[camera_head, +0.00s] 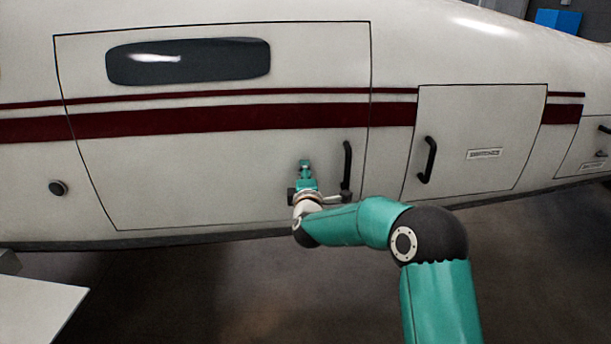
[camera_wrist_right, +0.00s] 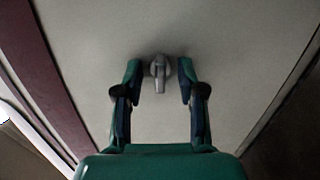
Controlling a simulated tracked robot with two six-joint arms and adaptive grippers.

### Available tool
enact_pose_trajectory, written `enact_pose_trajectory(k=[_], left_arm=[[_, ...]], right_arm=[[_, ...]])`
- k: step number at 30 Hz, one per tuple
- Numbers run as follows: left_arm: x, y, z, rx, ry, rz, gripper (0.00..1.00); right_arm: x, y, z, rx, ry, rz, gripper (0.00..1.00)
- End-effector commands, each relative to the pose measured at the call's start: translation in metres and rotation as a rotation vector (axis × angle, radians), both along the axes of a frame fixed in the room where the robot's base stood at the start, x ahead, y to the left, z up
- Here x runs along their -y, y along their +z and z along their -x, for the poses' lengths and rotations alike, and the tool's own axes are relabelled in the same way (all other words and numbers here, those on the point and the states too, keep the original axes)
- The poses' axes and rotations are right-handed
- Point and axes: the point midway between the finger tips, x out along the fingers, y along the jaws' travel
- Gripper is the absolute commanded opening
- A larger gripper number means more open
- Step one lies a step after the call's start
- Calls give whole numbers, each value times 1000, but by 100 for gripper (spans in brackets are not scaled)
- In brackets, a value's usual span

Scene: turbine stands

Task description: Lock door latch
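The door latch (camera_wrist_right: 159,74) is a small grey metal knob with a lever, on the pale door panel in the right wrist view. Its lever points down in that view, toward the palm. My right gripper (camera_wrist_right: 158,68) is open, with one finger on each side of the latch and a visible gap to each. In the head view my right gripper (camera_head: 304,168) is in front of the lower right part of the large door (camera_head: 200,170), left of its black handle (camera_head: 347,165). The latch cannot be made out there. My left gripper is not in view.
A smaller hatch (camera_head: 480,120) with a black handle (camera_head: 427,160) and a label lies to the right. A dark round knob (camera_head: 58,188) is on the fuselage at left. A pale flat surface (camera_head: 35,310) stands at the lower left.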

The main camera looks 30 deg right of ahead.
Motion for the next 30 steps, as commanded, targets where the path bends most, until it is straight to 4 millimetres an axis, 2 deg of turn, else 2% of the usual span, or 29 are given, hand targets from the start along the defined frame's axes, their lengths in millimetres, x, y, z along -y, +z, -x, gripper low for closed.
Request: enact_pose_trajectory(k=[3, 5, 17, 30], left_arm=[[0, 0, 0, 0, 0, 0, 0], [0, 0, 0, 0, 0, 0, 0], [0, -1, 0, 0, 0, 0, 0], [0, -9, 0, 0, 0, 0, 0]], right_arm=[[0, 0, 0, 0, 0, 0, 39], [0, 0, 0, 0, 0, 0, 48], [-2, 0, 3, 0, 0, 0, 48], [-20, 0, 31, 0, 1, 0, 48]])
